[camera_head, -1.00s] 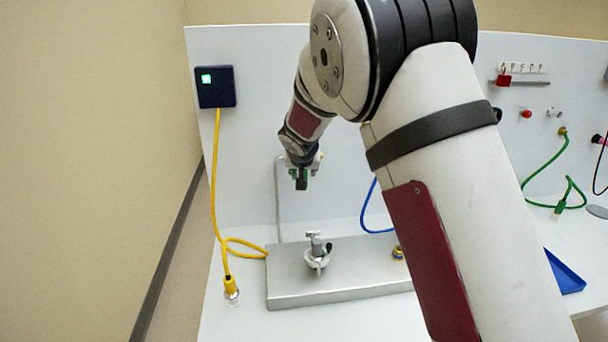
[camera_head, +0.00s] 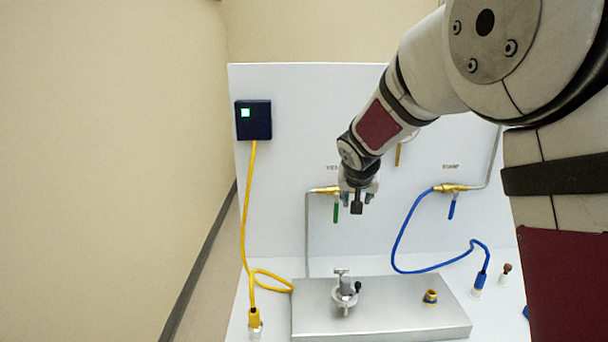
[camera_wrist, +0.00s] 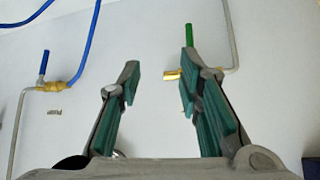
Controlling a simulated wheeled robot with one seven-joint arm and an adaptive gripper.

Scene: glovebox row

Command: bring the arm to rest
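My arm reaches in from the right in the head view, with its wrist bent down. My gripper (camera_head: 357,203) hangs in the air in front of the white back panel (camera_head: 285,160), above the metal plate with the clamp-like fitting. In the wrist view my gripper (camera_wrist: 158,72) has its two green-padded fingers apart, with nothing between them. It touches nothing that I can see.
A metal plate (camera_head: 400,325) carries a clamp-like fitting (camera_head: 345,293) and a brass fitting (camera_head: 430,297). A green-handled valve (camera_head: 336,212) is close to my gripper. A blue hose (camera_head: 397,245) and a yellow cable (camera_head: 248,215) hang beside it. A dark box (camera_head: 253,120) has a lit green square.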

